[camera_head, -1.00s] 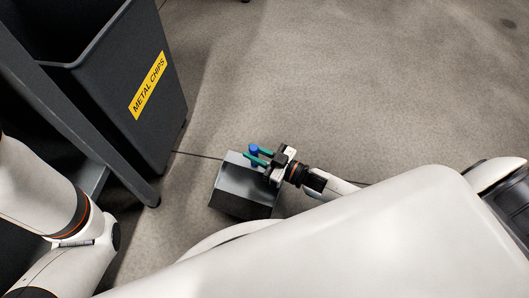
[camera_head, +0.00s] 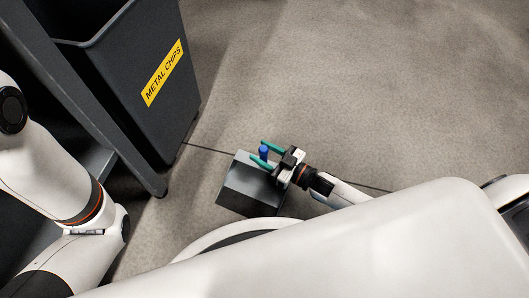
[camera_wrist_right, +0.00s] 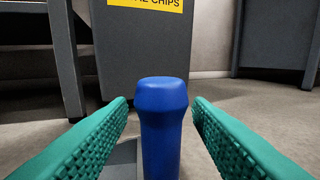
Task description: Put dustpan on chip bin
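The dustpan (camera_head: 250,185) is a grey metal pan with an upright blue handle (camera_head: 263,152), low over or on the floor in the head view. My right gripper (camera_head: 266,154) has its green fingers open on either side of the handle. In the right wrist view the blue handle (camera_wrist_right: 162,125) stands between the two fingers, with a visible gap on each side. The chip bin (camera_head: 150,90) is a tall dark bin with a yellow METAL CHIPS label, upper left in the head view. My left gripper is out of view; only its arm shows.
A dark frame with a leg (camera_head: 150,185) stands in front of the bin at the left. The bin's open top (camera_head: 75,25) is partly cut off. Grey floor (camera_head: 380,90) to the right is clear. A dark line crosses the floor.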

